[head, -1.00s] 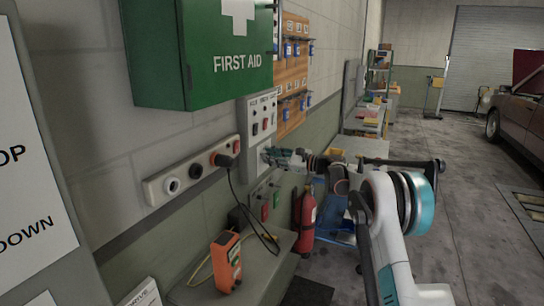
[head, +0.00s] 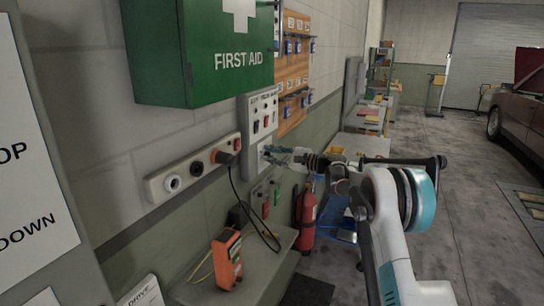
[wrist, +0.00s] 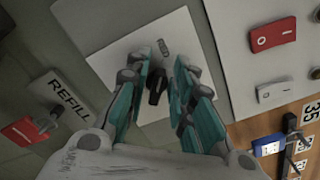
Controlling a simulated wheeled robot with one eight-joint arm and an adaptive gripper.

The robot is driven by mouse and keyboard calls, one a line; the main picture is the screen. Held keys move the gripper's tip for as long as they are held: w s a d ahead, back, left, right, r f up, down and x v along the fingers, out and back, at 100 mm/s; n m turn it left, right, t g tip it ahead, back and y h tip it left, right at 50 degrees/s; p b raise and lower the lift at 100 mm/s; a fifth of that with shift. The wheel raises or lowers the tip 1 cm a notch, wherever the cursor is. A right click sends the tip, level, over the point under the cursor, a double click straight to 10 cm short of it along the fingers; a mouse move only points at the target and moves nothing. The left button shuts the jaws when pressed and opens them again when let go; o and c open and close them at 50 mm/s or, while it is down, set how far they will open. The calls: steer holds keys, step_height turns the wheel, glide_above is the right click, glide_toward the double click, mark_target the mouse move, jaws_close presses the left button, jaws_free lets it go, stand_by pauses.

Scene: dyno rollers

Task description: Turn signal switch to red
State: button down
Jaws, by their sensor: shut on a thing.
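The signal switch appears as a small black lever (wrist: 154,88) on a white square plate (wrist: 110,64) in the wrist view. My gripper (wrist: 160,78) has its teal fingers on both sides of the lever and is shut on it. In the head view my gripper (head: 274,157) is at the white plate (head: 263,154) on the left wall, below a grey switch panel. The lever is too small to make out there. A small grey mark (wrist: 163,47) shows on the plate. No red marking for the lever's position is readable.
The grey panel (head: 250,127) with rocker switches is just above. A socket strip (head: 191,170) with a plugged black cable is to the left. The green first aid box (head: 215,55) juts out above. A fire extinguisher (head: 307,220) and a ledge with an orange device (head: 228,260) are below.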

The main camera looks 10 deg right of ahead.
steer(key=c, duration=1.7)
jaws_free()
steer(key=shift+s+d, duration=0.1)
steer(key=shift+d, duration=0.05)
steer(key=v, duration=1.1)
steer(key=shift+s+d, duration=0.2)
steer(key=shift+d, duration=0.1)
